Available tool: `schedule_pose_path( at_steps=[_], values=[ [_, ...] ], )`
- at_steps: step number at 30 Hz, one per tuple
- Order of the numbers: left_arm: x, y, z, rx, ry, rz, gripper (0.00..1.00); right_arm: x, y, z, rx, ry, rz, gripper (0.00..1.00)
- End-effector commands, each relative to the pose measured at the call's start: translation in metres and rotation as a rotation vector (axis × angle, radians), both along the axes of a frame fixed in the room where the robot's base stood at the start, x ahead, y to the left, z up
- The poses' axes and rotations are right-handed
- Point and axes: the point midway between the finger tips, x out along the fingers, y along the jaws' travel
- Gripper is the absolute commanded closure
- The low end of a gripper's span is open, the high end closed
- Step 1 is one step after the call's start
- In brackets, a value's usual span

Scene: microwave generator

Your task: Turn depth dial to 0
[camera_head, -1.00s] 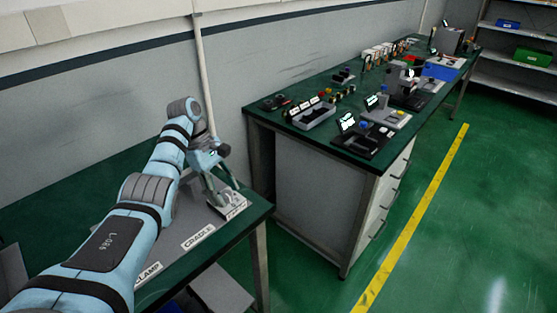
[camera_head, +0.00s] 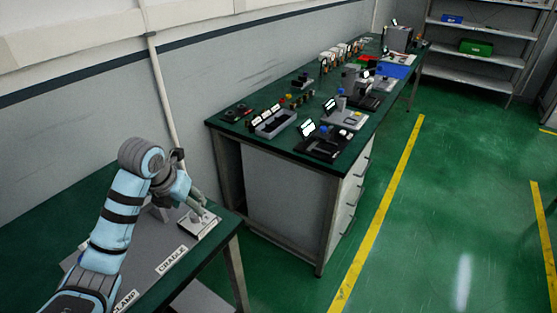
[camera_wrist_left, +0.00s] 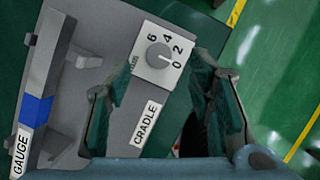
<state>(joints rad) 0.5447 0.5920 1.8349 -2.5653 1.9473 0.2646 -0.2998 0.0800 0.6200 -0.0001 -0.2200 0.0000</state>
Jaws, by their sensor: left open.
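The depth dial (camera_wrist_left: 159,55) is a round grey knob on a white plate marked 0, 2, 4 and 6, seen in the left wrist view. A faint pale line on it seems to point toward the 0 and 2 side; the exact setting is too small to tell. My left gripper (camera_wrist_left: 161,69) is open, with its two green-padded fingers apart on either side of the dial plate, apparently above it. In the head view the dial plate (camera_head: 208,225) sits at the near table's right end, with my left gripper (camera_head: 198,205) over it, partly hiding the knob. My right gripper is not in view.
A CRADLE label (camera_wrist_left: 145,125) lies beside the plate. A grey bar with a blue band (camera_wrist_left: 36,110) and a GAUGE label is at left in the wrist view. A second green-topped bench (camera_head: 330,165) with several devices stands beyond a gap.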

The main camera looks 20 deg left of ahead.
Motion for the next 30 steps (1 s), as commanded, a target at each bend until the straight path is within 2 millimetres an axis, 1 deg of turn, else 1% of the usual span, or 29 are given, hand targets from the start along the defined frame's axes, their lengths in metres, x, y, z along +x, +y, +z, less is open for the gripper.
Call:
schedule_pose_path(
  at_steps=[1, 2, 3, 5, 6, 8, 9, 10, 12, 14, 15, 19, 24, 26, 29, 30],
  values=[
    [-0.005, 0.0, 0.018, 0.004, -0.002, -0.002, 0.52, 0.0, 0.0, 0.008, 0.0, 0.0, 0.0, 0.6],
    [-0.009, 0.0, 0.027, 0.004, -0.001, -0.002, 0.52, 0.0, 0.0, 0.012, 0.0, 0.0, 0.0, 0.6],
    [-0.014, -0.001, 0.042, 0.005, 0.002, -0.001, 0.52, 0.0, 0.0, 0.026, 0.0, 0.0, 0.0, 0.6],
    [-0.021, -0.002, 0.061, 0.004, 0.002, -0.003, 0.52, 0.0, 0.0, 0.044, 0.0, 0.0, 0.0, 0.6],
    [-0.025, -0.002, 0.074, 0.003, 0.004, -0.002, 0.52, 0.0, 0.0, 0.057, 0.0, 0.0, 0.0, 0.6],
    [-0.032, -0.004, 0.091, 0.004, 0.004, -0.003, 0.52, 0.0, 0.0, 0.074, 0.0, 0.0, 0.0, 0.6],
    [-0.032, -0.01, 0.09, -0.012, -0.007, -0.021, 0.52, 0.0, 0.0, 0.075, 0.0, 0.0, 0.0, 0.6],
    [-0.028, -0.02, 0.082, -0.04, -0.026, -0.049, 0.52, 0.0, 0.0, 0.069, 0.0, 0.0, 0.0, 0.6],
    [-0.022, -0.04, 0.076, -0.099, -0.067, -0.109, 0.52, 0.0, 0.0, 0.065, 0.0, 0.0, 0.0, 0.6],
    [-0.018, -0.058, 0.074, -0.152, -0.104, -0.156, 0.52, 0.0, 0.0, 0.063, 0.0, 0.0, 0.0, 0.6],
    [-0.015, -0.07, 0.073, -0.187, -0.13, -0.186, 0.52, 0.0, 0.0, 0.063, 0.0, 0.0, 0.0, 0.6],
    [-0.01, -0.109, 0.077, -0.315, -0.212, -0.273, 0.52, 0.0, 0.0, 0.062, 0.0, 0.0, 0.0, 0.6],
    [-0.01, -0.159, 0.092, -0.504, -0.325, -0.364, 0.52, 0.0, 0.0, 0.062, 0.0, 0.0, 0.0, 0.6],
    [-0.011, -0.174, 0.099, -0.573, -0.364, -0.386, 0.52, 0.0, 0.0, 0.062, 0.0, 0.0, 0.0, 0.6],
    [-0.015, -0.201, 0.116, -0.712, -0.439, -0.415, 0.52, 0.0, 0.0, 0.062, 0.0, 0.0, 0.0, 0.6],
    [-0.017, -0.211, 0.125, -0.775, -0.474, -0.422, 0.52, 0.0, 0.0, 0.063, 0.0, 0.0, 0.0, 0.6]
  ],
)
